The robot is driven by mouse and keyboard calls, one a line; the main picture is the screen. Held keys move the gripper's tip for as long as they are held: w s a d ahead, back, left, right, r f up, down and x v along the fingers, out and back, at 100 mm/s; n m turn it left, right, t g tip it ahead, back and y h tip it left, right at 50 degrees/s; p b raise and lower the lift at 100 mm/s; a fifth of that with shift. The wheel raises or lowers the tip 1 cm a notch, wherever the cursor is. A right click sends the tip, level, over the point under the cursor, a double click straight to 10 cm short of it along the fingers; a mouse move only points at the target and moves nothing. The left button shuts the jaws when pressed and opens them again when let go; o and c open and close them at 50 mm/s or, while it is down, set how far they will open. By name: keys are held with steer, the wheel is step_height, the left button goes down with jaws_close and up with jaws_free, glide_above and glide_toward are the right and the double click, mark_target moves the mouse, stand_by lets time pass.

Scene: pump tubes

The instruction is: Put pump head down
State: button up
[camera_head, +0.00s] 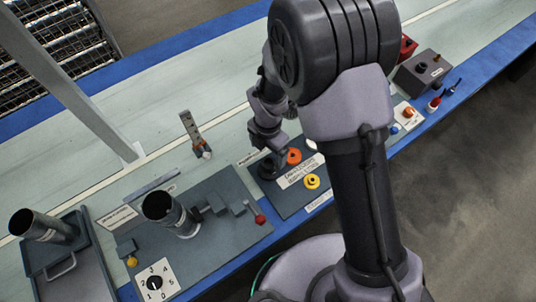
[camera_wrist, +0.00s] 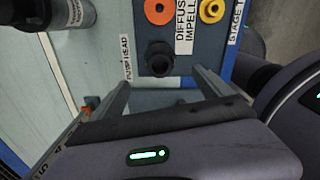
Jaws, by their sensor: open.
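The black pump head (camera_wrist: 160,58) stands on a blue-grey board beside the "PUMP HEAD" label (camera_wrist: 126,58), with nothing gripping it. In the head view the pump head (camera_head: 267,169) is at the board's left corner, just below my gripper. My gripper (camera_wrist: 164,86) is open and empty. In the wrist view its two fingers are spread, and the pump head lies just beyond them, between their lines. In the head view my gripper (camera_head: 270,147) is small and partly blends with the dark pump head, so the exact gap is hard to judge.
On the same board are an orange ring (camera_head: 293,156) and a yellow ring (camera_head: 312,181). To the left, a grey board bears an open dark tube (camera_head: 165,210), a red-tipped part (camera_head: 260,219) and a numbered dial (camera_head: 155,282). Another tube (camera_head: 42,226) stands in a tray.

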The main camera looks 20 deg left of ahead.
steer(key=shift+r, duration=0.4)
steer(key=w+d+r+m+t+y, duration=0.1)
steer(key=d+r+m, duration=0.5)
steer(key=r, duration=0.4)
steer(key=d+r+m+t, duration=0.1)
steer(key=d+r+m, duration=0.4)
steer(key=r+m, duration=0.45)
steer(key=s+d+r+m+t, duration=0.2)
steer(key=s+d+r+m, duration=0.3)
steer(key=m, duration=0.4)
steer(key=s+d+r+m+t+y, duration=0.1)
steer(key=s+d+r+m, duration=0.4)
steer(key=m, duration=0.5)
steer(key=s+r, duration=0.2)
steer(key=s, duration=0.1)
steer(key=shift+r+t, duration=0.15)
steer(key=shift+t, duration=0.25)
steer(key=shift+s, duration=0.1)
